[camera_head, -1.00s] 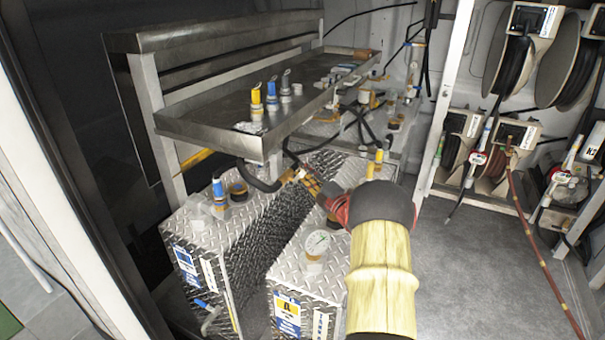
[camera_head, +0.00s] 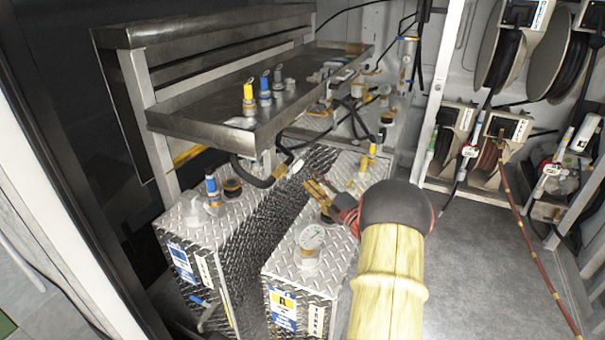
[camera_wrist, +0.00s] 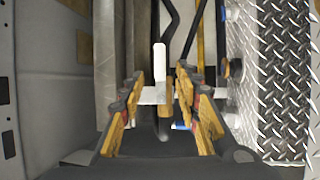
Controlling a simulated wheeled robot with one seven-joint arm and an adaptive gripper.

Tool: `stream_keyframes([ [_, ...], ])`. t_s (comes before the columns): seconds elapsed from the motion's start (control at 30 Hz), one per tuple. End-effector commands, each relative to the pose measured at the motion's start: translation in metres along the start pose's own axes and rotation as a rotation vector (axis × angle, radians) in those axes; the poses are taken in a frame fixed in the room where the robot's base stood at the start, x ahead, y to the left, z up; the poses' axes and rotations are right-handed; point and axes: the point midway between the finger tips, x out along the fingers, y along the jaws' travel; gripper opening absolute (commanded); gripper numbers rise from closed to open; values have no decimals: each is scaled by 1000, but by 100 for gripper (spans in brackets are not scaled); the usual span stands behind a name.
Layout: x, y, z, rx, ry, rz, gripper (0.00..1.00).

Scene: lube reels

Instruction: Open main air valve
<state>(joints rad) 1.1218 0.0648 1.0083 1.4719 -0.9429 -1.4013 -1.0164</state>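A small pale valve fitting (camera_head: 293,167) sits on the black hose below the front edge of the metal shelf. I take it as the main air valve, though its handle is too small to read in the head view. In the wrist view a pale upright lever-like piece (camera_wrist: 159,62) with a flat foot shows between my fingers; it looks beyond the tips, and I cannot tell if it touches them. My gripper (camera_head: 312,186), with yellowish finger pads, is just right of the fitting and apart from it. In the wrist view my gripper (camera_wrist: 158,92) is open.
The metal shelf (camera_head: 205,115) holds several coloured fittings. Hose reels (camera_head: 490,150) line the right wall. The grey floor (camera_head: 475,260) is clear.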

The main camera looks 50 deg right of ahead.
Motion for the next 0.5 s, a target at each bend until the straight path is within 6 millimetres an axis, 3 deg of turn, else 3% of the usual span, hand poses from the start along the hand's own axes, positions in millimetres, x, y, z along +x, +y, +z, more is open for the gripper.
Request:
stream_keyframes([
  [0.2, -27, 0, 1, 0, -1, -1, 33],
  [0.5, -32, 0, 0, 1, 0, 0, 33],
])
